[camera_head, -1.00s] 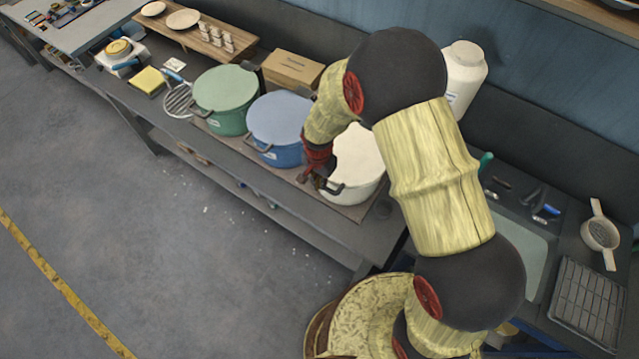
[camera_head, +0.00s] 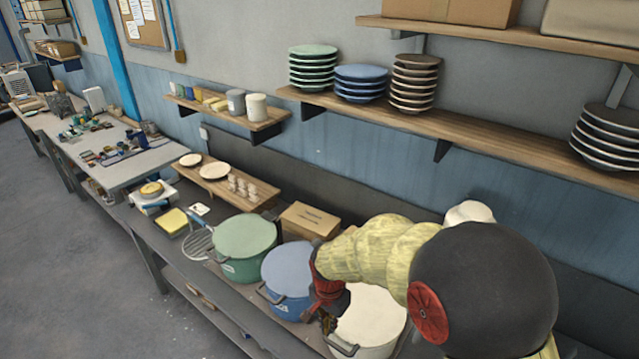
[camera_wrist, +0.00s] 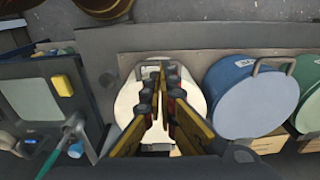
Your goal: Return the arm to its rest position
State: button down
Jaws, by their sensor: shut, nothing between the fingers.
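My gripper (camera_wrist: 165,88) is shut and empty. In the wrist view its fingers meet above the cream pot (camera_wrist: 130,98), which lies behind them. In the head view my gripper (camera_head: 328,310) shows as a dark red and black shape between the blue pot (camera_head: 289,270) and the cream pot (camera_head: 372,318), with its tips hard to make out. My arm bends down over the bench from the right.
A green pot (camera_head: 244,237) stands left of the blue pot, and a cardboard box (camera_head: 309,221) behind. A wall shelf (camera_head: 470,128) carries stacked plates. In the wrist view a sink (camera_wrist: 37,108) with a yellow sponge (camera_wrist: 63,85) lies left of the cream pot.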

jog(key=s+d+n+t+b, duration=0.2)
jog(key=s+d+n+b, duration=0.1)
jog(key=s+d+b, duration=0.4)
jog(key=s+d+r+n+t+b, duration=0.1)
jog(key=s+d+n+t+b, duration=0.2)
jog(key=s+d+b, duration=0.5)
jog(key=shift+s+r+n+b, duration=0.15)
jog(key=shift+s+n+b, duration=0.65)
jog(key=shift+s+b, duration=2.85)
jog(key=shift+w+d+b, duration=0.1)
jog(key=shift+w+b, duration=1)
jog(key=shift+b, duration=0.05)
